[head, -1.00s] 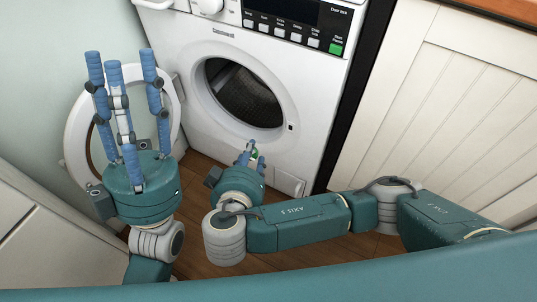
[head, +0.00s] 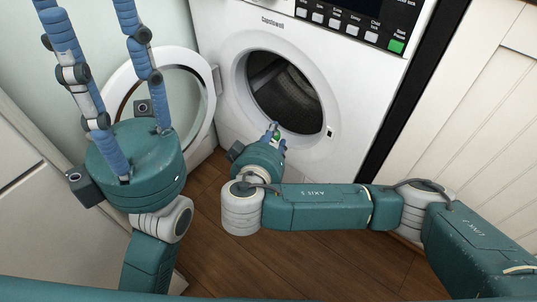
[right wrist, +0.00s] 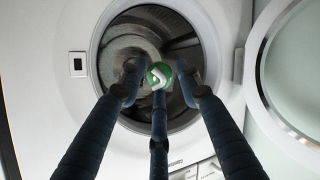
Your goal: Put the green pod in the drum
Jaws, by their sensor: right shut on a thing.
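The green pod (right wrist: 160,75) is a small round thing with a white mark, held among the three fingertips of my right gripper (right wrist: 158,80). In the head view a bit of the green pod (head: 277,136) shows at my right gripper (head: 274,132), at the lower rim of the washer opening. The drum (head: 285,92) is dark and ribbed metal, and its door stands open. In the right wrist view the drum (right wrist: 122,45) lies straight behind the pod. My left gripper (head: 88,12) is at the left, fingers spread, empty, with its tips cut off by the frame's top.
The open round door (head: 207,105) swings out to the left of the washer (head: 355,75), behind my left gripper. A white panelled cabinet (head: 465,130) stands at the right. The wooden floor (head: 310,250) is clear below.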

